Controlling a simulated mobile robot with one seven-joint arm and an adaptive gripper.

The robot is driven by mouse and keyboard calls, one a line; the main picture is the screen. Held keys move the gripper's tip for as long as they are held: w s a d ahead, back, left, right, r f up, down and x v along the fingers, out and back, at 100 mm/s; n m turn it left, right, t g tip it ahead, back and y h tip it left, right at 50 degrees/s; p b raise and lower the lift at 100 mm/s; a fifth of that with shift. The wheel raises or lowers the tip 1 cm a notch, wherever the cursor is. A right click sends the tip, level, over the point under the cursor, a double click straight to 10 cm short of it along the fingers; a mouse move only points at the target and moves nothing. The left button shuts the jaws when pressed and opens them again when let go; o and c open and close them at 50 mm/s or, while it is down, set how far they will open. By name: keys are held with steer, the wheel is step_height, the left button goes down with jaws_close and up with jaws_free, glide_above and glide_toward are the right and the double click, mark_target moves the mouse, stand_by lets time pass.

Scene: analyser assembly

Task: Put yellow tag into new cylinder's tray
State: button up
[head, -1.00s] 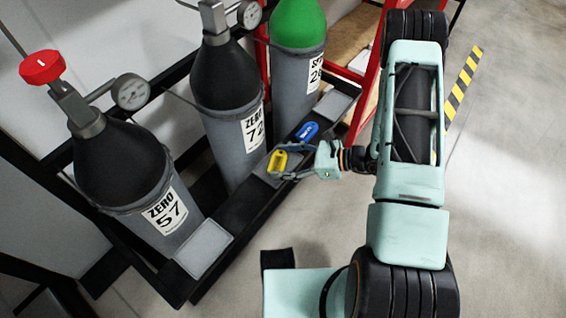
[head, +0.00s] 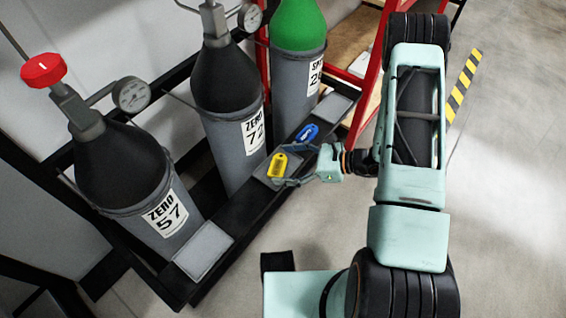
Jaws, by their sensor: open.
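The yellow tag (head: 277,165) is at the middle tray (head: 262,180), in front of the grey cylinder marked ZERO 72 (head: 228,120). I cannot tell whether it lies fully flat. My gripper (head: 291,168) comes in from the right, open, with its fingertips just right of the yellow tag. Whether a finger touches the tag is not clear. A blue tag (head: 306,133) lies on the rack ledge behind the fingers. The grey left tray (head: 203,250), in front of the cylinder marked ZERO 57 (head: 135,190), is empty. Nothing marks which cylinder is new.
A green-topped cylinder (head: 298,30) stands at the back, with another grey tray (head: 331,107) before it. The black rack (head: 228,213) runs along the cylinders. A red frame (head: 371,75) rises behind my arm. The floor at right is clear.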

steer(key=p+v, duration=0.2)
steer(key=v, duration=0.9)
steer(key=shift+d, duration=0.2)
